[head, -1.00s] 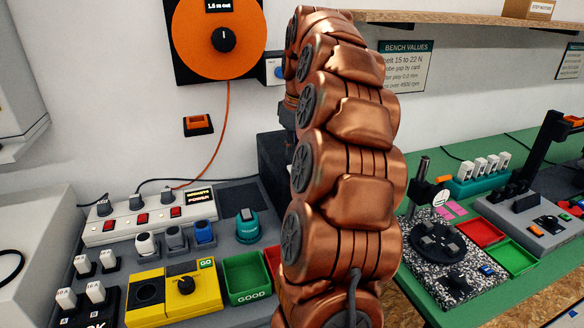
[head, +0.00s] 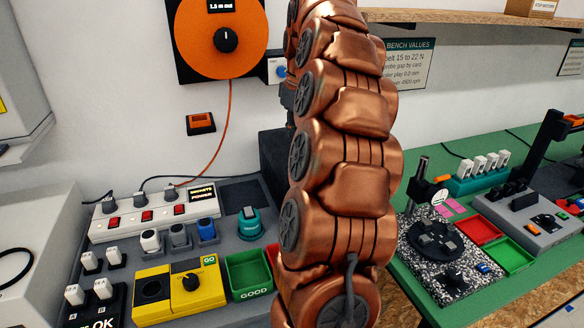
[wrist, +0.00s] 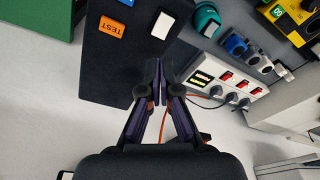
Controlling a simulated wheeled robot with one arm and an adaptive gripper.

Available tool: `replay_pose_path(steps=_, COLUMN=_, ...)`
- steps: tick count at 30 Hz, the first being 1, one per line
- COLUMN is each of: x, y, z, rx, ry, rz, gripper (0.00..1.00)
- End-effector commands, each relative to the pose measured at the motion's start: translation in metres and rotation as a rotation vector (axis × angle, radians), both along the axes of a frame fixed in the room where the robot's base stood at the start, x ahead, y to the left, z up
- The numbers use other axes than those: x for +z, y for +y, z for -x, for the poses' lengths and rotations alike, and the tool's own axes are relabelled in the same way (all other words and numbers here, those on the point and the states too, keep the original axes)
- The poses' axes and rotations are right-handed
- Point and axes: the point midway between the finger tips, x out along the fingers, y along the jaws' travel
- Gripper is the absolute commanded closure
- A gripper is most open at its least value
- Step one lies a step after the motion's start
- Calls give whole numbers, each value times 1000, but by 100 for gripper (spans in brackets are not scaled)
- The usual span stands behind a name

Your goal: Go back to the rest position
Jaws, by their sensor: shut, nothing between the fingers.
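My gripper (wrist: 158,77) shows in the wrist view with its two dark fingers together and nothing between them. It hangs in front of a black block or panel (wrist: 110,60) that carries an orange TEST label (wrist: 112,27) and a white patch (wrist: 162,25). In the head view my copper arm stands upright across the middle and the gripper itself is hidden or out of frame.
A power strip (head: 155,215), a yellow tester (head: 178,290) and a green GOOD bin (head: 249,272) stand on the left bench. An orange dial (head: 222,38) hangs on the wall. The green bench (head: 410,270) at right holds a speckled plate (head: 455,280). A shelf (head: 470,17) runs above.

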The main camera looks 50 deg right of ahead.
Motion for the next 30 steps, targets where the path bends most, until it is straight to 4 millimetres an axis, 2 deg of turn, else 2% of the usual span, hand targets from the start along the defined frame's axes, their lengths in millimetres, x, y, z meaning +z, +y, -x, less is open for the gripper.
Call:
replay_pose_path(steps=10, x=0, y=1, z=0, rx=1, ry=1, rz=-1, gripper=100)
replay_pose_path(steps=14, x=-1, y=19, z=-3, rx=17, ry=7, rz=-6, gripper=100)
replay_pose_path(steps=17, x=-3, y=47, z=-7, rx=37, ry=16, rz=-12, gripper=100)
replay_pose_path(steps=23, x=-16, y=120, z=-5, rx=78, ry=53, rz=-32, gripper=100)
replay_pose_path(steps=30, x=-36, y=199, z=17, rx=105, ry=102, rz=-41, gripper=100)
